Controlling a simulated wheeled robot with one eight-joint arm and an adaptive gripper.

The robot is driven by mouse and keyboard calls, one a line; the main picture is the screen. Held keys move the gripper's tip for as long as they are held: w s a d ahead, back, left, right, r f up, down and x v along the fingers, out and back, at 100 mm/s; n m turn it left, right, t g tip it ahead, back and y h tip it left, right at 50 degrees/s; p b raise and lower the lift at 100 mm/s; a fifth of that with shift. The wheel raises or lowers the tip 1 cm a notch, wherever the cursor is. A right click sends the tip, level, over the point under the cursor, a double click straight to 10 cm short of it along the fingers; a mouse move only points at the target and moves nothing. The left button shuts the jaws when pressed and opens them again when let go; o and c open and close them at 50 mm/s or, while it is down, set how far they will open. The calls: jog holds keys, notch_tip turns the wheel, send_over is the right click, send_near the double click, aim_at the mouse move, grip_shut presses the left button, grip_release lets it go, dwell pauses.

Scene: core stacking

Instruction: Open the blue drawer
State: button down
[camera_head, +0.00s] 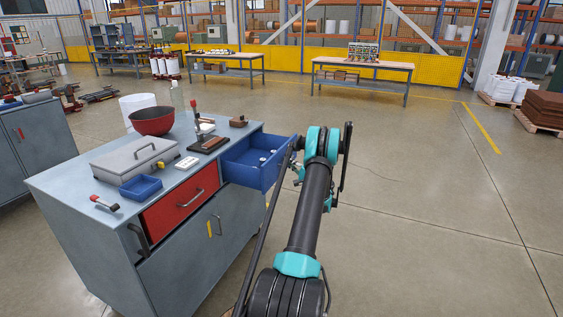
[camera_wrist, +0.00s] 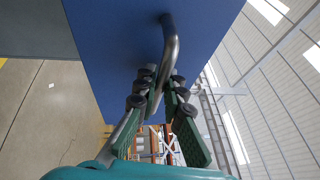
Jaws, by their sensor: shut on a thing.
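The blue drawer (camera_head: 251,166) is pulled out from the right side of the grey cabinet's front (camera_head: 75,212), and small light-coloured items lie inside it. In the wrist view the drawer's blue front (camera_wrist: 110,45) fills the upper middle, with a curved metal handle (camera_wrist: 169,50) on it. My gripper (camera_wrist: 160,85) has its dark green fingers with black pads on either side of the handle and is shut on it. In the head view my gripper (camera_head: 297,172) is at the drawer's front, largely hidden by my arm.
A red drawer (camera_head: 180,198) is closed left of the blue one. On the cabinet top are a red bowl (camera_head: 152,121), a grey lidded box (camera_head: 135,158), a blue tray (camera_head: 141,187) and small tools. Open floor lies to the right.

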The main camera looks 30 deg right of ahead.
jog(key=shift+s+d, duration=0.2)
jog(key=shift+s, duration=0.05)
jog(key=c, duration=1.9)
grip_release()
jog(key=shift+s, duration=0.1)
jog(key=v, duration=1.1)
jog(key=shift+s+d, duration=0.1)
jog(key=shift+s, duration=0.3)
